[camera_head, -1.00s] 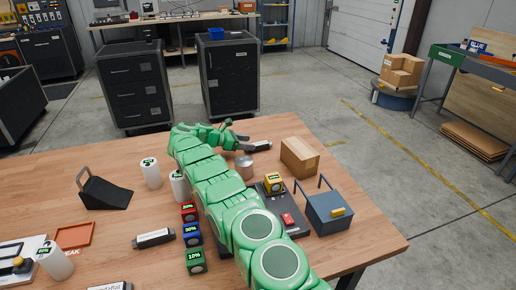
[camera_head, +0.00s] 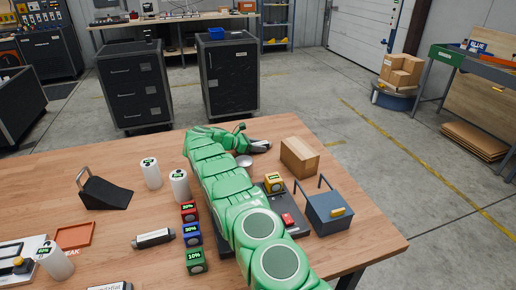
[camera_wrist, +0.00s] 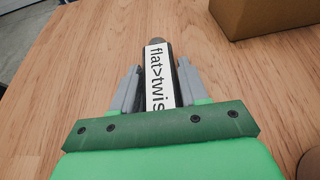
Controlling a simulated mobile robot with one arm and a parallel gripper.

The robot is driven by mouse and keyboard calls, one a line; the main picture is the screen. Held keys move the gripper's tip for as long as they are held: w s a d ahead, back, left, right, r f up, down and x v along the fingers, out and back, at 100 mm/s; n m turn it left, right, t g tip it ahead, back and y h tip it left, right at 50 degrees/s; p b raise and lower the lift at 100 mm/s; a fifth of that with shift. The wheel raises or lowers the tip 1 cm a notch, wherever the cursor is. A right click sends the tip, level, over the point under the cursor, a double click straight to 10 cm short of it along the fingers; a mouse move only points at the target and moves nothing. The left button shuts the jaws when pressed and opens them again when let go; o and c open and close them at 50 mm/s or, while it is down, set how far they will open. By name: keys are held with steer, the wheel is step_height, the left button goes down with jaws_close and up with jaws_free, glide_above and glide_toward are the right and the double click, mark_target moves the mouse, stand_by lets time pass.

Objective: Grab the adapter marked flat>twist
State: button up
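The adapter marked flat>twis, with the last letter cut off from view, (camera_wrist: 160,75) is a dark bar with a white label, lying on the wooden table in the wrist view. My gripper (camera_wrist: 158,82) is low over it, with one grey finger on each side of the bar. The fingers look apart from the bar, with a narrow gap clearest on the left. In the head view my gripper (camera_head: 259,145) is at the table's far edge, and it and the arm hide most of the adapter there.
A cardboard box (camera_head: 299,156) stands just right of my gripper. A grey metal can (camera_head: 244,161) is close beside the arm. Another labelled adapter (camera_head: 153,239) lies at front left. White cylinders (camera_head: 151,174), coloured cubes (camera_head: 190,212) and a blue-grey tote (camera_head: 328,210) stand around the arm.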

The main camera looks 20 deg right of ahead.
steer(key=c, duration=0.6)
steer(key=shift+r, duration=0.1)
steer(key=shift+c, duration=0.2)
steer(key=shift+r, duration=1.6)
steer(key=shift+s+a+r, duration=0.2)
steer(key=shift+s+r, duration=1.1)
steer(key=shift+r, duration=0.2)
steer(key=s+a+r, duration=0.2)
steer(key=s+r, duration=0.4)
steer(key=s, duration=0.5)
steer(key=shift+r, duration=0.3)
